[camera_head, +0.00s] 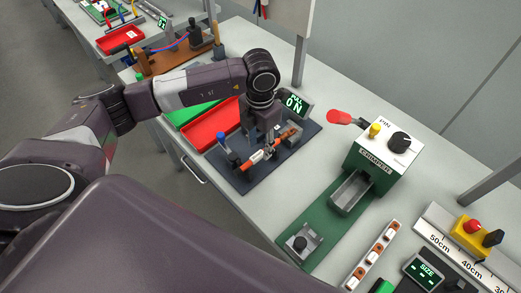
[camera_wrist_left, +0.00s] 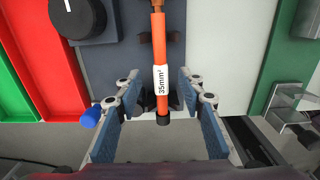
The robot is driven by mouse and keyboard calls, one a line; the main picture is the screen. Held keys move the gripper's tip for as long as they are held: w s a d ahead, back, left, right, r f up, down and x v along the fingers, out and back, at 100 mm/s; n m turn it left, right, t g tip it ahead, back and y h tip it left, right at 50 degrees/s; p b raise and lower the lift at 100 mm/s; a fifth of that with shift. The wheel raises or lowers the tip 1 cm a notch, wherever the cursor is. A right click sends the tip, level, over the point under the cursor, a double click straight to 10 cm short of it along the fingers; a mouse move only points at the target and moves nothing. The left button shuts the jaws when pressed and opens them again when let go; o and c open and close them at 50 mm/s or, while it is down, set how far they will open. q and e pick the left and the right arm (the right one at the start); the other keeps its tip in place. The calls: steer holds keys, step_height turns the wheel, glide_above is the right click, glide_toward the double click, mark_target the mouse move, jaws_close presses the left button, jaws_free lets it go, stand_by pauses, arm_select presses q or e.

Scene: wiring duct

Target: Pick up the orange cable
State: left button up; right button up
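The orange cable (camera_head: 271,146) lies over the dark blue fixture plate (camera_head: 239,182), under my left gripper. In the left wrist view the cable (camera_wrist_left: 159,40) runs straight down the middle, with a white "35mm²" label (camera_wrist_left: 162,79) and a dark end. My left gripper (camera_wrist_left: 163,112) is open, with its blue-padded fingers apart on either side of the cable's end and a gap on both sides. In the head view the left gripper (camera_head: 258,146) is over the fixture and partly hides the cable. My right gripper is not in view.
Red tray (camera_head: 212,126) and green tray stand left of the fixture. A "PULL ON" display (camera_head: 294,101) stands behind it. The green crimper (camera_head: 372,160) with a red-handled lever (camera_head: 340,117) stands to the right. A blue-capped lever (camera_head: 221,138) rises close to the gripper.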

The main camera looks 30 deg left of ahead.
arm_select(q)
step_height(320, 180, down, 2)
steer(key=shift+f, duration=0.25)
jaws_close()
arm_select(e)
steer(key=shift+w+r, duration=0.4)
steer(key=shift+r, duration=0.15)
arm_select(q)
steer(key=shift+r, duration=0.15)
